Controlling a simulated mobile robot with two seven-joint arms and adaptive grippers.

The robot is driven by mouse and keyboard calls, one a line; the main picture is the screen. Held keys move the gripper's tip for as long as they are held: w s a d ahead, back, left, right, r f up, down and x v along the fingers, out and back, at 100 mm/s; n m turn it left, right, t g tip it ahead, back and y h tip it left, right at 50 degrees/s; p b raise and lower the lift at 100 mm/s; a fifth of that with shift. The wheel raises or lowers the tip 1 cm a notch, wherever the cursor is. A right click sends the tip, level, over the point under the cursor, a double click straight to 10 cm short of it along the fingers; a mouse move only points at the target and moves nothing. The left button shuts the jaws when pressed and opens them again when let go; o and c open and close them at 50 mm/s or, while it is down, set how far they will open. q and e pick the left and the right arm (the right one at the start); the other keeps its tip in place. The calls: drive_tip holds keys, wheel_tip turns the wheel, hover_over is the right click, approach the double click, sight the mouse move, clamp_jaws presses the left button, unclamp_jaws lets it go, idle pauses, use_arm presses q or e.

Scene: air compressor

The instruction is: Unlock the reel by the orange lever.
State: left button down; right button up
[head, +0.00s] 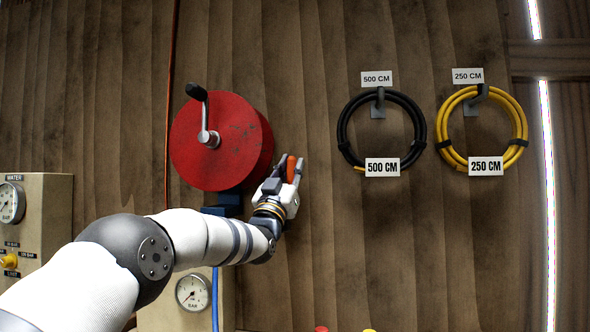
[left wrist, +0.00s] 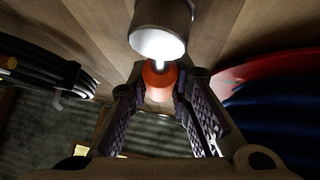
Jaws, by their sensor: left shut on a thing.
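The red reel (head: 215,140) with its black-handled crank is on the wooden wall in the head view. The orange lever (head: 291,167) shows at the reel's lower right, between the fingers of my left gripper (head: 285,178). In the left wrist view the orange lever (left wrist: 159,82) stands between the two dark ribbed finger pads of my left gripper (left wrist: 160,100), with a pale cylinder just beyond it. The gripper is shut on the lever. The reel's red rim (left wrist: 270,68) shows at the right there. My right gripper is not in view.
A coiled black hose (head: 343,130) and a coiled yellow hose (head: 523,130) hang on the wall to the right. A pressure gauge (head: 193,293) is below my left arm. A beige gauge panel (head: 55,215) is at far left. The wall below the hoses is clear.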

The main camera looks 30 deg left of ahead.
use_arm(q)
drive_tip(key=shift+a+n+y, duration=0.15)
drive_tip(key=shift+n+y, duration=0.15)
drive_tip(key=c, duration=1.4)
unclamp_jaws()
drive_tip(key=shift+c, duration=0.2)
drive_tip(key=a+v, duration=0.1)
drive_tip(key=v, duration=1.1)
drive_tip(key=shift+d, duration=0.45)
